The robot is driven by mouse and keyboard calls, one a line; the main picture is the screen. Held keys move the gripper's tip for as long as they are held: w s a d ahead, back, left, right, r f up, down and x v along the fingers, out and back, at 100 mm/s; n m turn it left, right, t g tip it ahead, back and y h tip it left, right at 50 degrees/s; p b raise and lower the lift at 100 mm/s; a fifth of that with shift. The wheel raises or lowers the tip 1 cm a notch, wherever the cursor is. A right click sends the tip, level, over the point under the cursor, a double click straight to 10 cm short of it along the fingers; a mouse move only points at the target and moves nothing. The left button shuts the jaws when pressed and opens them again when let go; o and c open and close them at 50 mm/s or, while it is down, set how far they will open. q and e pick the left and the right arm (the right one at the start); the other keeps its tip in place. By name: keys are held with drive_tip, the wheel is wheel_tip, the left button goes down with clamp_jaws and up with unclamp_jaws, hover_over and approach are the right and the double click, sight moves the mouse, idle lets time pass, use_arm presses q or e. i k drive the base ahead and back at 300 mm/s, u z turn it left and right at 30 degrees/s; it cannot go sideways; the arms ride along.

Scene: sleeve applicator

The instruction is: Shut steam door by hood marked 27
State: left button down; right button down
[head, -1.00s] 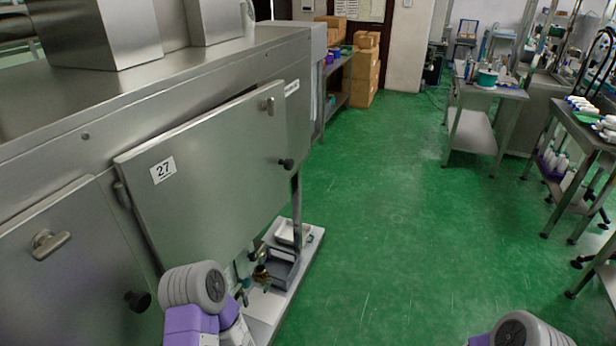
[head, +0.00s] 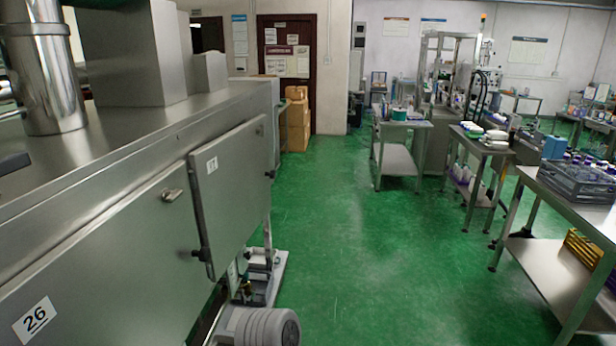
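The steel door marked 27 (head: 235,190) is on the front of the long steel machine, left of centre in the head view. Its small label now looks blurred. The door seems to stand out from the machine front, with a dark edge along its left side; how far it stands open is hard to tell. Neither gripper is in view.
The neighbouring door marked 26 (head: 100,265) fills the lower left. Green floor (head: 370,260) is clear to the right. Steel tables (head: 575,205) with bottles and a crate line the right side. Cardboard boxes (head: 297,120) stand behind.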

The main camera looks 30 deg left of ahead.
sight(232, 191)
drive_tip(key=u, duration=0.65)
drive_tip(key=i, duration=0.65)
drive_tip(key=u, duration=0.3)
